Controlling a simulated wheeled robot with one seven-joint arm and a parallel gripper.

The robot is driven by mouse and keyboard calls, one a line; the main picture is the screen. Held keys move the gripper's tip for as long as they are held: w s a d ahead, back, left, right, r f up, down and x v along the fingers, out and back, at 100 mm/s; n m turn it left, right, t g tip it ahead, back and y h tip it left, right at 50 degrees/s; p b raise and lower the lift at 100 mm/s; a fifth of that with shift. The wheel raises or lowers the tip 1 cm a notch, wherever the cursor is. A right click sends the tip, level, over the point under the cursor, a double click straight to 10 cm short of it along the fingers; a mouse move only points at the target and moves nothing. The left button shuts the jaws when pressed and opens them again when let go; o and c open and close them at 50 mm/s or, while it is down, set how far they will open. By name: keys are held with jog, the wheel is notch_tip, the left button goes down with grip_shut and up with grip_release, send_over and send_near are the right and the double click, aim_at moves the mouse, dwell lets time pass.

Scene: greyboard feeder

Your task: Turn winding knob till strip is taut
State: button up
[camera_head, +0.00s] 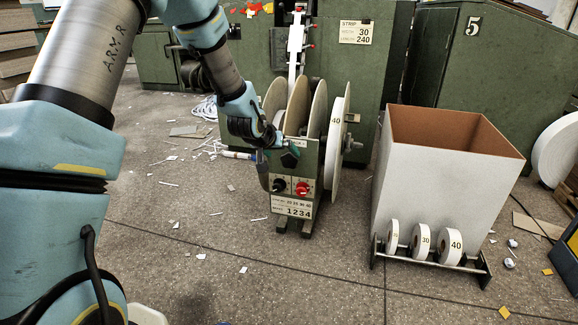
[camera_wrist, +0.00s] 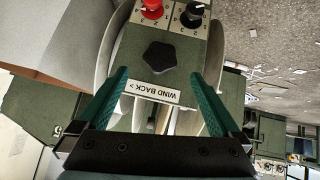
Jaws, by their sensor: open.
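The dark, star-shaped winding knob (camera_wrist: 159,57) sits on the green front panel of the feeder (camera_head: 305,170), beside a "WIND BACK >" label (camera_wrist: 153,92). My gripper (camera_wrist: 160,76) is open in the wrist view, with one green finger on each side of the knob and visible gaps between. In the head view my gripper (camera_head: 276,150) is at the upper part of the panel and partly covers the knob area. A white strip (camera_head: 295,45) rises above the reels; its tautness cannot be told. A white roll marked 40 (camera_head: 336,122) is on the feeder's right side.
A red knob (camera_head: 302,188) and a black knob (camera_head: 279,185) are lower on the panel. A tall white bin (camera_head: 425,190) stands at the right, behind a rack with three small rolls (camera_head: 424,243). Paper scraps litter the floor; the front middle is mostly clear.

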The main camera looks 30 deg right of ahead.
aim_at(289, 160)
jog(key=b+x, duration=0.2)
jog(key=x, duration=0.6)
jog(key=shift+w+d+f, duration=0.15)
jog(key=shift+f, duration=0.05)
jog(key=shift+c, duration=0.4)
jog(key=c, duration=1.3)
jog(key=shift+f+m+t+y+b, duration=0.15)
jog(key=shift+m+t+y+b, duration=0.15)
jog(key=shift+b, duration=0.1)
